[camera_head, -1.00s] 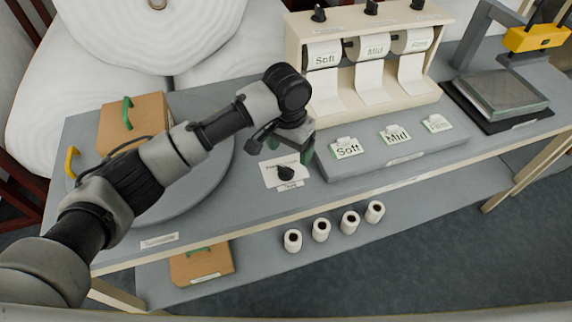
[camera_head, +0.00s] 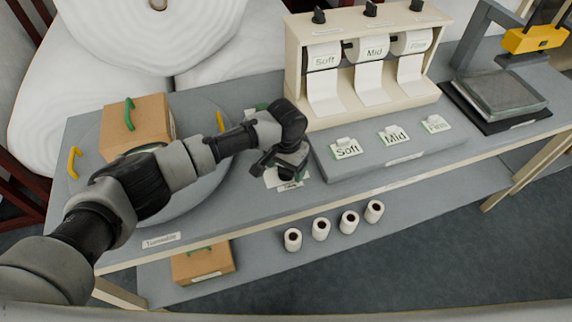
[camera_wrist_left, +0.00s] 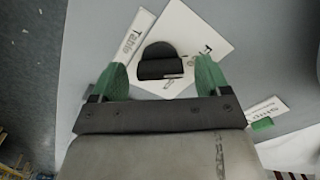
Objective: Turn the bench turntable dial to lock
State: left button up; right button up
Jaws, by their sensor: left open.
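The dial (camera_wrist_left: 160,62) is a black knob with a flat grip bar and a short white mark, on a white card (camera_wrist_left: 198,40) with printed words, partly readable as "Free". In the wrist view it lies between and just beyond the fingertips of my open left gripper (camera_wrist_left: 160,76), with gaps on both sides. In the head view my left gripper (camera_head: 280,168) hangs over the card and hides the dial. The grey round turntable (camera_head: 195,198) lies left of it, partly under my arm. My right gripper is out of view.
A carton (camera_head: 150,118) with a green handle stands on the turntable; yellow handles (camera_head: 73,162) are at its rim. Right of the gripper is a grey ledge (camera_head: 400,159) with Soft, Mid and Firm tags, below a roll dispenser (camera_head: 370,105). Several small rolls (camera_head: 321,230) stand on the lower shelf.

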pick_arm(q)
jog(key=c, duration=0.9)
jog(key=shift+c, duration=0.2)
jog(key=shift+m, duration=0.3)
jog(key=m+p, duration=0.1)
jog(key=m, duration=0.1)
jog(key=shift+m, duration=0.4)
jog(key=m+p, duration=0.1)
jog(key=m, duration=0.7)
jog(key=shift+p, duration=0.4)
jog(key=shift+m, duration=2.2)
